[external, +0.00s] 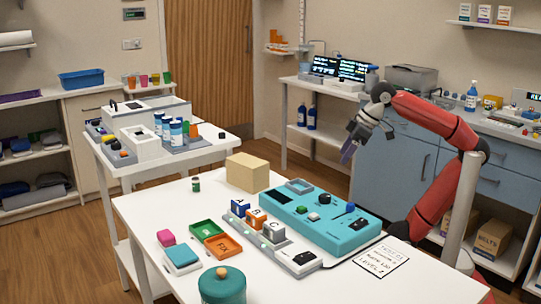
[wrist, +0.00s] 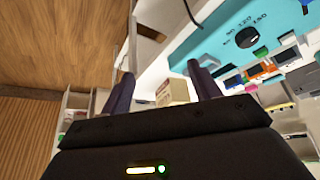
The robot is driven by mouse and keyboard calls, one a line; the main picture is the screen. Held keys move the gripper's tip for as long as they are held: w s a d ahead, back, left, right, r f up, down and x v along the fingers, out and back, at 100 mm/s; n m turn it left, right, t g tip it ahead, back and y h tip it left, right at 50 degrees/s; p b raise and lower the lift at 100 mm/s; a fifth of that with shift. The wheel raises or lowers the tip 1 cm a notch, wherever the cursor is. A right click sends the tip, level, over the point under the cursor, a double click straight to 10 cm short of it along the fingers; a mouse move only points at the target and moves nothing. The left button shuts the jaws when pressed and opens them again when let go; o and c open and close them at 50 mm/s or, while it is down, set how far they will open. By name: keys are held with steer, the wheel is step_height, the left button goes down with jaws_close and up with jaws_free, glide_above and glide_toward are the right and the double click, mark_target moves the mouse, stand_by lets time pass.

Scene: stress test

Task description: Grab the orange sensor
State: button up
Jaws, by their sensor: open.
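An orange block marked B (external: 256,217) stands in a pale rack (external: 268,248) between a blue block marked A (external: 240,207) and a grey block marked C (external: 273,230). It is the only orange block in that row and seems to be the orange sensor. An orange patch (wrist: 260,69) shows in the wrist view beside the teal device; I cannot tell for sure that it is the same block. My gripper (external: 347,153) is raised beyond the table's back right, well away from the rack. In the wrist view my gripper (wrist: 160,80) is open and empty.
A teal device (external: 330,222) with knobs lies behind the rack. A tan box (external: 247,172) stands behind it. Green (external: 203,229) and orange (external: 223,246) trays, a teal jar (external: 222,286) and a printed card (external: 381,262) lie around. The table's left back is mostly clear.

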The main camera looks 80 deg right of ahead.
step_height(320, 180, up, 5)
steer(key=n+g+y, duration=0.3)
steer(key=n, duration=0.6)
glide_above(257, 212)
steer(key=s+d, duration=0.2)
steer(key=s, duration=0.1)
steer(key=shift+t, duration=0.3)
steer(key=x, duration=0.4)
steer(key=d+b+x, duration=0.1)
steer(key=x, duration=0.3)
steer(key=b+x, duration=0.1)
steer(key=x, duration=0.3)
steer(key=shift+s+d+f, duration=0.15)
steer(key=shift+s+f, duration=0.1)
steer(key=shift+f, duration=0.1)
steer(key=shift+c, duration=0.4)
steer(key=c, duration=0.7)
